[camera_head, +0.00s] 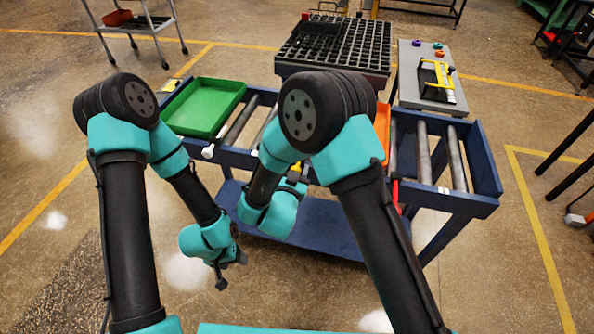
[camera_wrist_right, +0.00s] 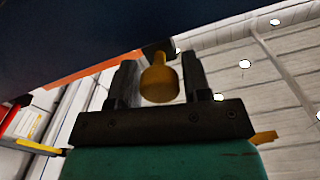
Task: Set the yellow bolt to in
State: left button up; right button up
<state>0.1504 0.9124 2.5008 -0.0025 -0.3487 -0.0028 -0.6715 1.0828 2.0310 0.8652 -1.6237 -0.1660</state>
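The yellow bolt (camera_wrist_right: 159,82) shows its round knob in the right wrist view, below a dark surface. In the head view my right gripper (camera_head: 290,182) is at the near side of the blue cart, largely hidden by my arm. My left gripper (camera_head: 231,272) hangs low in front of the cart, empty, its fingers apart.
The blue roller cart (camera_head: 478,197) carries a green tray (camera_head: 206,108) and an orange item (camera_head: 382,128). A black grid rack (camera_head: 335,45) and a grey board (camera_head: 440,101) with a yellow-framed fixture stand behind. A trolley (camera_head: 140,24) is far left. Floor in front right is clear.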

jog(key=shift+o, duration=1.3)
jog(key=shift+s, duration=0.1)
jog(key=v, duration=1.7)
jog(key=shift+s, duration=0.25)
jog(key=shift+w, duration=0.1)
jog(key=x, duration=1.5)
